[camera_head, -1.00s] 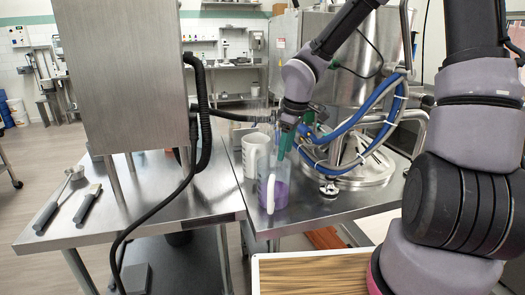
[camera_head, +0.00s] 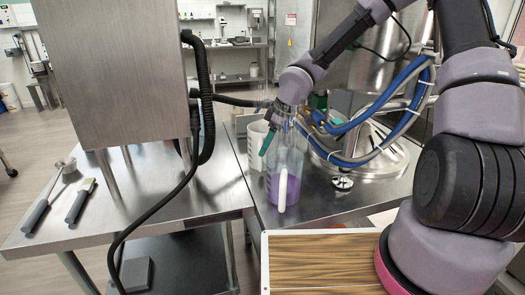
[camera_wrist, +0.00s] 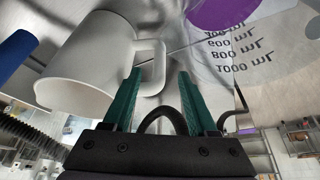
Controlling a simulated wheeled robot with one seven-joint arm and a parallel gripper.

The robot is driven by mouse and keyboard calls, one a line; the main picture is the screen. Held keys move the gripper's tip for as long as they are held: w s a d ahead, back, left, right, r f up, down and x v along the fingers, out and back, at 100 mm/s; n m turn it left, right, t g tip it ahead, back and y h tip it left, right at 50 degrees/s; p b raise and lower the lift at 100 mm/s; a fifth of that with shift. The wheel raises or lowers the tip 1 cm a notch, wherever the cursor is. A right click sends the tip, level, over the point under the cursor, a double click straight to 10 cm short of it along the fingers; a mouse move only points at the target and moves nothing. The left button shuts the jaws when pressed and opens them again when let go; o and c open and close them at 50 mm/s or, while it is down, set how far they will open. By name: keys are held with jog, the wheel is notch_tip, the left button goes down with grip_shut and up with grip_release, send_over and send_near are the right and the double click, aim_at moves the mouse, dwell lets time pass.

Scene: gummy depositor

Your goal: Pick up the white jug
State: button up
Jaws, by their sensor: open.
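The white jug (camera_head: 257,160) stands upright on the steel table in the head view, partly hidden by my gripper and a clear jug. In the wrist view the white jug (camera_wrist: 90,72) is large at upper left, its handle (camera_wrist: 158,62) toward my fingers. My gripper (camera_wrist: 162,76) is open with green fingers, and the handle shows between the fingertips in the picture. I cannot tell how deep the handle sits between them. In the head view one green finger of my gripper (camera_head: 268,142) overlaps the white jug's right side.
The clear measuring jug (camera_head: 270,188) with purple liquid stands just right of the white jug; its markings (camera_wrist: 238,50) show in the wrist view. Blue hoses (camera_head: 385,112) and a steel vessel are at right. A steel box (camera_head: 105,75) with black hoses is at left.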

aim_at(262, 170)
jog(key=x, duration=0.5)
jog(key=shift+d+f, duration=0.15)
jog(key=shift+f, duration=0.05)
grip_shut()
jog(key=shift+w, duration=0.1)
dwell(1.1)
